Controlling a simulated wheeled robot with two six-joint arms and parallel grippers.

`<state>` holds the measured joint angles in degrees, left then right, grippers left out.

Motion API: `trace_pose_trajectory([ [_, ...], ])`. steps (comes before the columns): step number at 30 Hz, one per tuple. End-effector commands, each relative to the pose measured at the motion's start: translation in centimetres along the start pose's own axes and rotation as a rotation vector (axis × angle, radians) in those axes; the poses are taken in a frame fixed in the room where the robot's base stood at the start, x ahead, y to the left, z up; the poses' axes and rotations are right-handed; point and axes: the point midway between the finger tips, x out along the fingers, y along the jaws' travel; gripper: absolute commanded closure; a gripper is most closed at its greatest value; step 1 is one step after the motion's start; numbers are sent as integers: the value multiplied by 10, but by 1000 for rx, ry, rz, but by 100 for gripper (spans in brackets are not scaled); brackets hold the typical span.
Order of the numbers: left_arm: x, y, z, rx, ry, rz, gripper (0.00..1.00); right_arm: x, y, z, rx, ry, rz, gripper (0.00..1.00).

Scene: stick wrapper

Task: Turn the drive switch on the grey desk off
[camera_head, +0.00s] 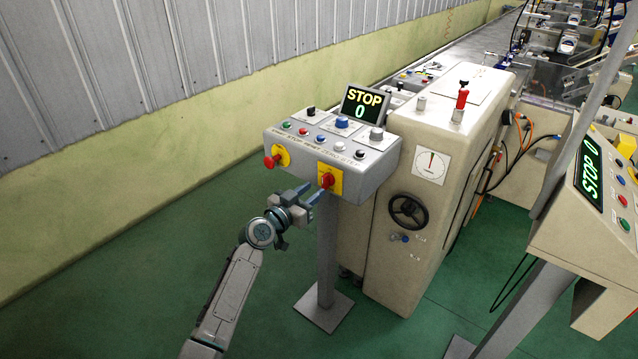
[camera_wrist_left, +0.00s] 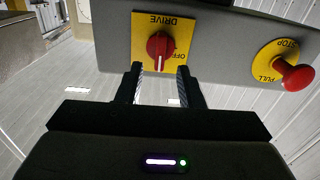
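The grey desk (camera_head: 365,176) is a box-shaped control panel on a post. Its drive switch (camera_head: 327,180) is a red knob on a yellow plate on the front face. In the left wrist view the knob (camera_wrist_left: 160,47) has a white mark pointing toward the bottom of the picture, and the OFF label is to its right. My left gripper (camera_head: 308,196) is just in front of the switch. In the left wrist view its two fingers (camera_wrist_left: 159,75) are apart, just below the knob and on either side of it, with nothing between them. Contact is not visible. My right gripper is out of view.
A red STOP button (camera_head: 271,161) on a yellow plate sits beside the switch; it also shows in the left wrist view (camera_wrist_left: 297,76). A display (camera_head: 363,106) reads STOP 0. A beige machine with a handwheel (camera_head: 408,210) stands right. Green floor (camera_head: 130,290) lies open left.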

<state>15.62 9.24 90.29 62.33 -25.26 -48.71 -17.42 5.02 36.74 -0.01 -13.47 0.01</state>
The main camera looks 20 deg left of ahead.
Motion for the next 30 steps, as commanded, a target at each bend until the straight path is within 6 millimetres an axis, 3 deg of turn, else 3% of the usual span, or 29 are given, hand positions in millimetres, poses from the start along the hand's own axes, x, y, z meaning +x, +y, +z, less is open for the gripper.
trace_pose_trajectory([
  [3, 21, 0, -1, -3, -1, 0, 66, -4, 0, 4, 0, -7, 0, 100],
  [7, 35, 0, 0, 0, 0, -1, 66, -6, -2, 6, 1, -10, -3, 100],
  [19, 42, 0, 1, 0, -1, -1, 66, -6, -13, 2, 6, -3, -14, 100],
  [24, 42, 0, 1, 1, -1, -1, 100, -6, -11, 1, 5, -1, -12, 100],
  [30, 42, 0, 1, -2, -1, -1, 100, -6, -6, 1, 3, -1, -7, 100],
])
